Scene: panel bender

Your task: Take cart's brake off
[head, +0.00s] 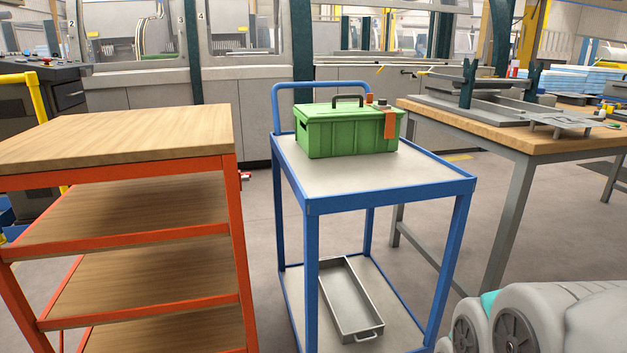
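A blue-framed cart (392,193) with a pale top stands in the middle of the head view. Its push handle (322,86) rises at the far end. A metal tray (350,300) lies on the lower shelf. The cart's wheels are below the picture or hidden, and I cannot make out a brake. Part of my own arm shows at the bottom right; my gripper is not in view.
An orange-framed shelf unit (121,137) with wooden boards stands close to the cart's left. A wooden-topped workbench (560,145) with metal fixtures stands to the right. Grey machine panels (150,104) line the back. Bare floor (440,245) shows between cart and bench.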

